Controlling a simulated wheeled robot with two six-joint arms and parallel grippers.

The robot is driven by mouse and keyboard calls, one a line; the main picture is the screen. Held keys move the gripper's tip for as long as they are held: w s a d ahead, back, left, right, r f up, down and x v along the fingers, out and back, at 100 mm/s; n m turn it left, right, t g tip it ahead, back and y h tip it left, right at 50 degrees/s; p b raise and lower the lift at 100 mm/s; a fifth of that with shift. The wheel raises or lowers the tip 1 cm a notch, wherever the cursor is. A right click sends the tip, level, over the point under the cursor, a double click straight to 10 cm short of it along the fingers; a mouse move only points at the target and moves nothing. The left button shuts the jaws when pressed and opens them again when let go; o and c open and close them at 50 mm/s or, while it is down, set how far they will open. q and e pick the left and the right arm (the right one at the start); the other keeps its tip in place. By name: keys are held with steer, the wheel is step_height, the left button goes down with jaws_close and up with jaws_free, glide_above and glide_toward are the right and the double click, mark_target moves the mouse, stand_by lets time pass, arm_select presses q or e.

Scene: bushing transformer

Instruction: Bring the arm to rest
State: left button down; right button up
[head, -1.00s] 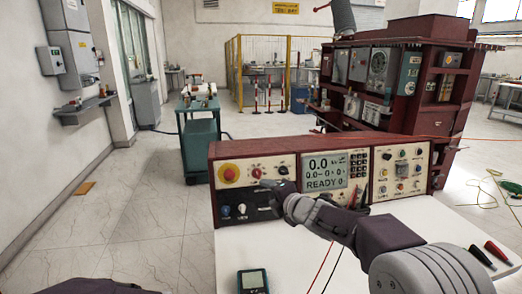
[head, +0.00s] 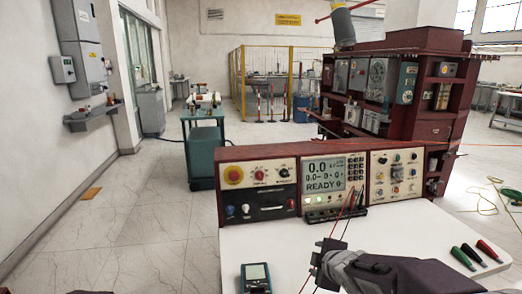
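My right arm comes in from the lower right. Its gripper (head: 324,260) is above the white table (head: 240,248), in front of the test console (head: 286,188) and apart from it. Nothing is clearly seen in the gripper, and its finger gap cannot be made out. Thin red and black leads pass close to it in the picture; whether they touch is unclear. The console's screen (head: 324,175) is lit and shows "0.0" and "READY". My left gripper is not in view; only a dark sliver shows at the bottom left edge.
A handheld meter (head: 256,277) lies at the table's front left. Green, dark and red probes (head: 475,253) lie at the right. A red cabinet (head: 425,150) stands behind the console. A green cart (head: 205,150) stands at back left, with open floor before it.

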steer(key=s+d+f+m+g, duration=0.1)
steer(key=s+f+m+g, duration=0.3)
steer(key=s, duration=0.4)
steer(key=s+f+m+g, duration=0.2)
steer(key=s+f+m, duration=0.3)
steer(key=s+m, duration=0.15)
steer(key=s+d+f+m+g, duration=0.1)
steer(key=s+f+m+g, duration=0.3)
steer(key=s, duration=0.5)
step_height(320, 180, up, 19)
steer(key=t+p, duration=0.1)
steer(key=p, duration=1.8)
steer(key=shift+w+r+m+h+p, duration=0.15)
steer(key=shift+w+m+h+p, duration=0.2)
steer(key=shift+w+m, duration=0.1)
steer(key=shift+a, duration=0.1)
